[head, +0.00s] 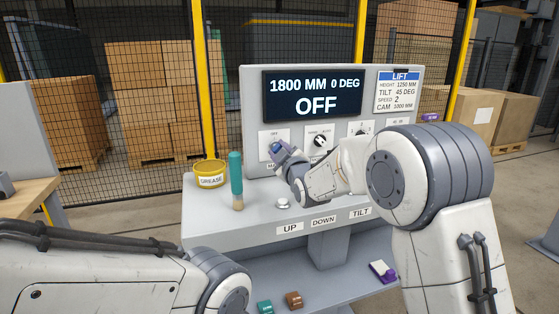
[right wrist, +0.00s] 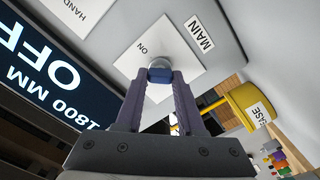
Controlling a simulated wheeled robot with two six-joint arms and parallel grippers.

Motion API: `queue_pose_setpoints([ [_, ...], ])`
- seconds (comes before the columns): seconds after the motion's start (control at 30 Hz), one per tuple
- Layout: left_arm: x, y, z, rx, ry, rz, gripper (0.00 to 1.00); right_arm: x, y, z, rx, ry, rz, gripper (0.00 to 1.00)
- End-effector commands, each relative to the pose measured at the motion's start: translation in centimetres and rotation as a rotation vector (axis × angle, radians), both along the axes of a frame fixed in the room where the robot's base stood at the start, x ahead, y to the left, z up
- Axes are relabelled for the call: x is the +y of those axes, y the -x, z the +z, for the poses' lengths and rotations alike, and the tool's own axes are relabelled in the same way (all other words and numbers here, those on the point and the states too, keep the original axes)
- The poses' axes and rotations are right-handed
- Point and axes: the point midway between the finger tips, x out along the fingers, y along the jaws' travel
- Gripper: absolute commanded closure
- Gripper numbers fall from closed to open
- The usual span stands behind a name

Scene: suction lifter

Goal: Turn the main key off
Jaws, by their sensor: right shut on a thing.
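The main key is a blue knob (right wrist: 160,72) on a white switch plate (right wrist: 165,50) in the right wrist view. A MAIN label (right wrist: 199,32) is beside the plate, and the word ON shows on it. My right gripper (right wrist: 160,78) is shut on the knob, its two purple fingers on either side. In the head view my right gripper (head: 277,149) is at the left switch plate (head: 268,135) and partly covers it. The panel display (head: 314,95) reads 1800 MM, 0 DEG and OFF. My left gripper is out of view; only its arm shows at lower left.
A yellow grease tub (head: 210,174) and a teal-handled brush (head: 236,175) stand on the console ledge left of my right gripper. Another selector knob (head: 320,141) is right of the main key. UP, DOWN and TILT labels (head: 323,221) line the ledge's front.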

Motion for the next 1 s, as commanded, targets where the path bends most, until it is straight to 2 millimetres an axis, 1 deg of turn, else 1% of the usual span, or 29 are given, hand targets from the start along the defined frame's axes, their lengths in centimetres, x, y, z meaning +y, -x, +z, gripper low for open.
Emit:
queue_pose_setpoints([
  [0.03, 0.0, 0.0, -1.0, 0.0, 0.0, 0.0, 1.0, 0.0, 0.0, -0.4, -0.015, 0.039, -0.001, 1.0],
  [0.5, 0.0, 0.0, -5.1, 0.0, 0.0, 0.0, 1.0, 0.0, 0.0, -0.4, -0.151, 0.457, -0.001, 1.0],
  [0.8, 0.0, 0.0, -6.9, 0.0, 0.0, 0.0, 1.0, 0.1, 0.0, -0.4, -0.214, 0.657, 0.0, 1.0],
  [1.0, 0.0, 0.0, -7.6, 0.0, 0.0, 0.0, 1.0, 0.1, 0.0, -0.3, -0.239, 0.736, 0.0, 1.0],
])
